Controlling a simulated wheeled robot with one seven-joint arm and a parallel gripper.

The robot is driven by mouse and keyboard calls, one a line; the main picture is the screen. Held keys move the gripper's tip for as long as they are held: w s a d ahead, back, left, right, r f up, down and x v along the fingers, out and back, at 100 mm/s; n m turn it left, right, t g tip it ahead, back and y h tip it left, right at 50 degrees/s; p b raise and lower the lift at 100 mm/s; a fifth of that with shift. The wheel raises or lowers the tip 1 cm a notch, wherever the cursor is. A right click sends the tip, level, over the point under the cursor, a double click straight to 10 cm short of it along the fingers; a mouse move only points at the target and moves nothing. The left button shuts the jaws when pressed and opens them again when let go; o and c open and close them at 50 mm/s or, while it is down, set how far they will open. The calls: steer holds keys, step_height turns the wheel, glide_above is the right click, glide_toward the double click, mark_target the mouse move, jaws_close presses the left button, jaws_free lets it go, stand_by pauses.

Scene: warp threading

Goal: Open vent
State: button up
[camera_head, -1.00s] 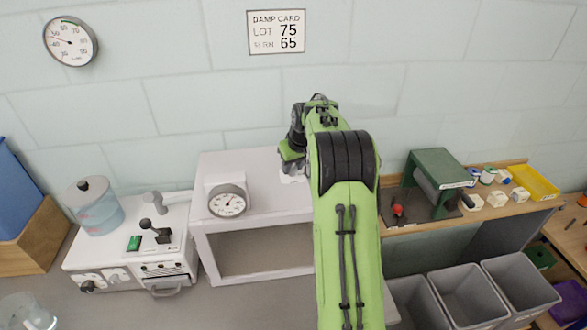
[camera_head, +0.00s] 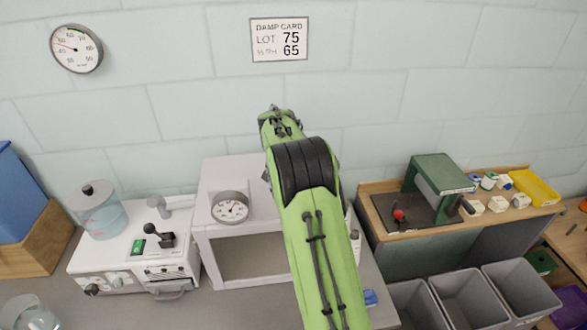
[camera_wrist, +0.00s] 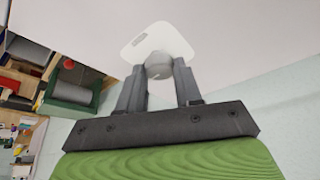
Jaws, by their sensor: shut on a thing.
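In the wrist view my gripper (camera_wrist: 160,82) has its two dark fingers closed on a pale round knob (camera_wrist: 159,66). The knob stands on a white rounded plate (camera_wrist: 150,42), apparently the vent, set against a pale surface. In the head view a white box-shaped chamber (camera_head: 222,172) with a round dial (camera_head: 230,208) and a wide front window stands on the bench. My green arm reaches over the chamber's right part and hides my gripper and the vent there.
A white unit (camera_head: 135,262) with a water tank (camera_head: 98,210) and black lever stands left. Right are a wooden bench with a green press (camera_head: 440,172), a yellow tray (camera_head: 535,187) and grey bins (camera_head: 468,298). A damp card (camera_head: 279,39) hangs on the wall.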

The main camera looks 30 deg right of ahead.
steer(key=shift+m, duration=0.5)
steer(key=o, duration=1)
steer(key=shift+o, duration=0.2)
steer(key=p+v, duration=0.1)
steer(key=v, duration=1.4)
steer(key=shift+a+r, duration=0.35)
steer(key=shift+w, duration=0.1)
steer(key=s+a+n+t+y+b, duration=0.1)
steer(key=s+a+n+b, duration=0.15)
steer(key=s+a, duration=0.35)
steer(key=s+a+n+t+y+b, duration=0.1)
steer(key=s+a+n, duration=0.2)
steer(key=s, duration=0.5)
steer(key=s+a+f+n+b, duration=0.1)
steer(key=s+a+f+n, duration=0.2)
steer(key=s+a+f, duration=0.2)
steer(key=s+a+f+n+t+y+b, duration=0.1)
steer(key=s+a+f+n+b, duration=0.1)
steer(key=s, duration=0.9)
step_height(320, 180, down, 3)
steer(key=a+n, duration=0.1)
steer(key=a, duration=0.1)
steer(key=shift+s+a+n+y, duration=0.2)
steer(key=shift+a+n+y, duration=0.1)
steer(key=shift+a+n, duration=0.1)
